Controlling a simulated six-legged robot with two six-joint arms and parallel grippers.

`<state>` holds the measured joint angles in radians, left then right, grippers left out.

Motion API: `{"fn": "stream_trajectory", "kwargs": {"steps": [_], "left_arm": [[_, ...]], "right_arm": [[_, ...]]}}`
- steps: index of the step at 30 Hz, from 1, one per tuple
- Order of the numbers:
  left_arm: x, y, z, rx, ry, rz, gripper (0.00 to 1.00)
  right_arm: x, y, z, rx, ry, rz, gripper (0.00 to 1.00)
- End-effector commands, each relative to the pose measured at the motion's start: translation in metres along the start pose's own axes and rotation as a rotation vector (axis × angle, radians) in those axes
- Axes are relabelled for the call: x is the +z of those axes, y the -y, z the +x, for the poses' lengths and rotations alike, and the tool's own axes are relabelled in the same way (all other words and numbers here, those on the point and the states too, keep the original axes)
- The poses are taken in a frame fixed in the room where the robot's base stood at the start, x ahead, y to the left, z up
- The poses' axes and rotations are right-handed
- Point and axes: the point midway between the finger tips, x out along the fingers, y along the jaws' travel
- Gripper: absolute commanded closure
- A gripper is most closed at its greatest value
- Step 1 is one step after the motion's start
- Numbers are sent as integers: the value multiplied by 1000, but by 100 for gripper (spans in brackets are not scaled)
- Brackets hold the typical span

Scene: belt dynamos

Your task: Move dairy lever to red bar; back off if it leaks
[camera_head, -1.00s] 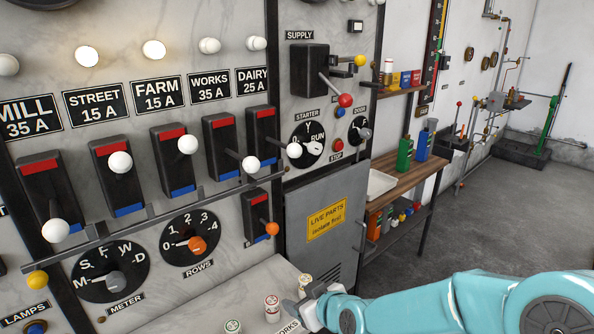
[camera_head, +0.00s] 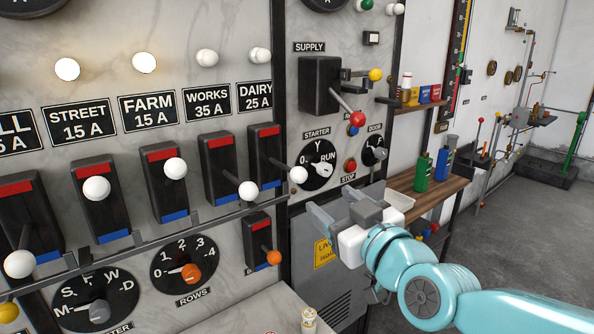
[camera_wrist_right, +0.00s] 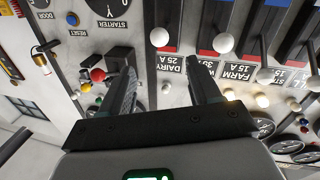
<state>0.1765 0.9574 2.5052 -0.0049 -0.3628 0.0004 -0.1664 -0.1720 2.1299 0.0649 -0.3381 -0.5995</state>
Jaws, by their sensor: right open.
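The dairy lever is on a black switch (camera_head: 264,152) under the DAIRY 25 A label (camera_head: 255,97). Its white knob (camera_head: 298,174) sticks out to the lower right, about level with the blue bar (camera_head: 271,184) at the bottom. The red bar (camera_head: 264,130) is at the switch's top. My right gripper (camera_head: 335,205) is open and empty, right of and below the knob, apart from it. In the right wrist view, which looks upside down, the dairy knob (camera_wrist_right: 160,37) shows beyond the two fingers (camera_wrist_right: 162,75). My left gripper is not in view.
The WORKS lever knob (camera_head: 248,190) stands close at the left of the dairy one. A horizontal rail (camera_head: 150,236) runs below the switches. An orange-knobbed switch (camera_head: 262,240) is below. The red supply knob (camera_head: 357,118) and starter dial (camera_head: 317,165) are near the right.

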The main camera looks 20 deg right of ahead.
Motion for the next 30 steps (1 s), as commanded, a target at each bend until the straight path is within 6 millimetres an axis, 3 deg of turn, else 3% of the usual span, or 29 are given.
{"fn": "stream_trajectory", "kwargs": {"steps": [15, 21, 30], "left_arm": [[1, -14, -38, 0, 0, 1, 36], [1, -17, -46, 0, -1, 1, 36], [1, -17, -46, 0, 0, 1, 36]], "right_arm": [[0, -3, 122, 0, 5, 0, 38], [1, -3, 146, 0, 4, 1, 38], [3, -3, 152, 0, 3, 0, 38]]}}
